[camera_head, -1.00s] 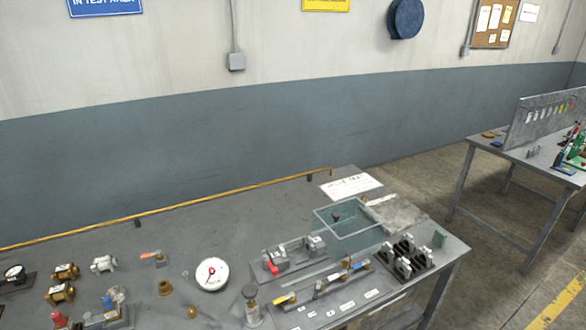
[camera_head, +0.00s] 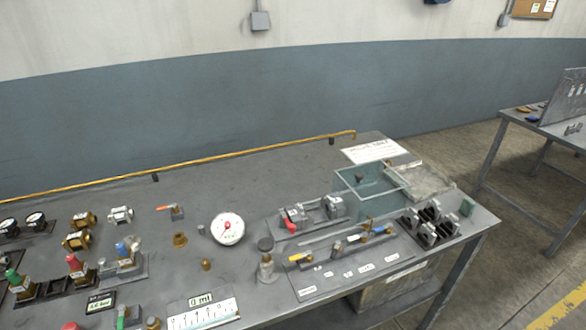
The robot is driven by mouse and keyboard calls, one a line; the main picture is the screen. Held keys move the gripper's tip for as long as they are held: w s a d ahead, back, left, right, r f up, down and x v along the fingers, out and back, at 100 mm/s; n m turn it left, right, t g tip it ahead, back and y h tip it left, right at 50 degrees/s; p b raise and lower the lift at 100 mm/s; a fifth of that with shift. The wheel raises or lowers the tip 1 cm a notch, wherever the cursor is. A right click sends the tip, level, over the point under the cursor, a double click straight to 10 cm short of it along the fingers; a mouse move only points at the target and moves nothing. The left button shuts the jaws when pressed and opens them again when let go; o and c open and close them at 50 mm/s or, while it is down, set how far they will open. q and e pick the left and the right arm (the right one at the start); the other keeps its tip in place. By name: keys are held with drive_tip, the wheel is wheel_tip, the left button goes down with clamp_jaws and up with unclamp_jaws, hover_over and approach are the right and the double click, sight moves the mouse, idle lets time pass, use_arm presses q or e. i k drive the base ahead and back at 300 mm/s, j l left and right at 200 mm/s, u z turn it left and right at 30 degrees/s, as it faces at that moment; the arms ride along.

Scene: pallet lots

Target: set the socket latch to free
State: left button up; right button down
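A grey fixture plate (camera_head: 312,224) on the workbench carries grey metal blocks and a small red lever (camera_head: 291,222) at its left end. This may be the socket with its latch; I cannot tell for sure, and the latch setting is too small to read. In front of it lies a labelled grey panel (camera_head: 345,268) with yellow, blue and orange handles. Neither of my grippers shows in the view.
The grey workbench (camera_head: 270,170) has a brass rail (camera_head: 200,163) along its back. A round white gauge (camera_head: 228,229), a clear glass-walled tank (camera_head: 372,185), black holders (camera_head: 431,222) and several valves and fittings stand on it. The back middle is clear.

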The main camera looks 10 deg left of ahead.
sight(104, 266)
drive_tip(key=u, duration=1.65)
